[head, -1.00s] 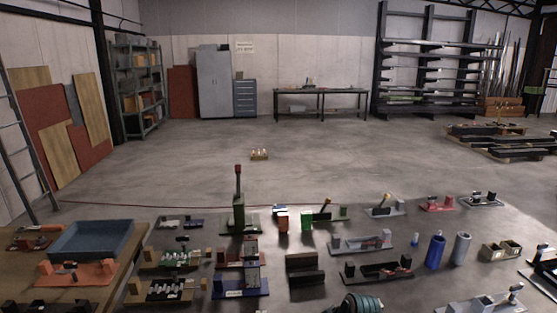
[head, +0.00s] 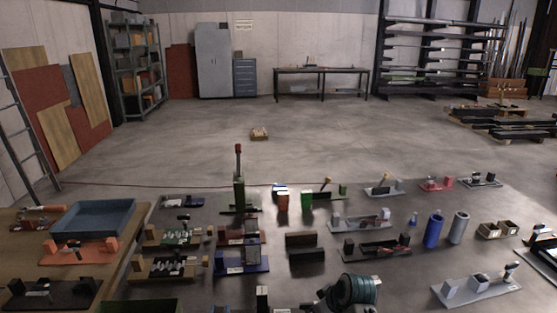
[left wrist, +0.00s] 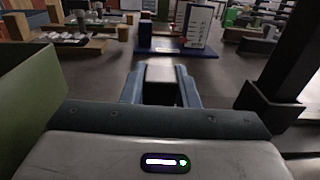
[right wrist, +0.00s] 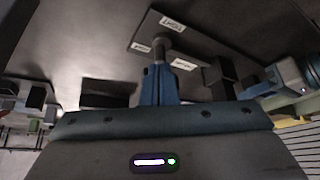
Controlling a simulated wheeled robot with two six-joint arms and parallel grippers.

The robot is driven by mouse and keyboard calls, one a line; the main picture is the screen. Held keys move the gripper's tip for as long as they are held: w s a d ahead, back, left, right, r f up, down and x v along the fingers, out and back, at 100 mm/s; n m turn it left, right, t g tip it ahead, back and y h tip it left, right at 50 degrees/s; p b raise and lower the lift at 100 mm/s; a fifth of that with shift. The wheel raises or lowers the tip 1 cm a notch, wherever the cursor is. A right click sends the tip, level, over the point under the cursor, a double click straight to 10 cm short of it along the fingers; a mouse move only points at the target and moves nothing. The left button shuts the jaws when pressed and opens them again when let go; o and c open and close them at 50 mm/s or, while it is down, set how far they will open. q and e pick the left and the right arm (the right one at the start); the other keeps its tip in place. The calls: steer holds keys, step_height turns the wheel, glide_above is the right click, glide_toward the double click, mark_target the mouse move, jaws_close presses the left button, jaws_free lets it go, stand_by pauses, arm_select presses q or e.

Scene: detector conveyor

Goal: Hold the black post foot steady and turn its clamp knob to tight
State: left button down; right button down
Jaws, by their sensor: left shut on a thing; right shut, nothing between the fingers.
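The black post foot (right wrist: 197,48) shows in the right wrist view as a dark plate with small white labels, one reading TIGHT upside down. The grey clamp knob (right wrist: 170,46) stands up from it. My right gripper (right wrist: 159,68) is shut and empty, with its blue fingertips right at the knob; I cannot tell whether they touch. In the left wrist view my left gripper (left wrist: 160,76) is shut, with blue fingers on both sides of a dark block (left wrist: 160,74), apparently part of the post foot. The plate below that block is hidden there.
A blue plate with a white board (left wrist: 180,35) lies ahead of my left gripper. A green piece (left wrist: 30,85) is close at its left and a dark post (left wrist: 285,50) at its right. Several similar fixtures and a blue tray (head: 95,218) fill the tables.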

steer(key=shift+s+a, duration=0.25)
steer(key=shift+a, duration=0.25)
steer(key=shift+s, duration=0.15)
stand_by(0.3)
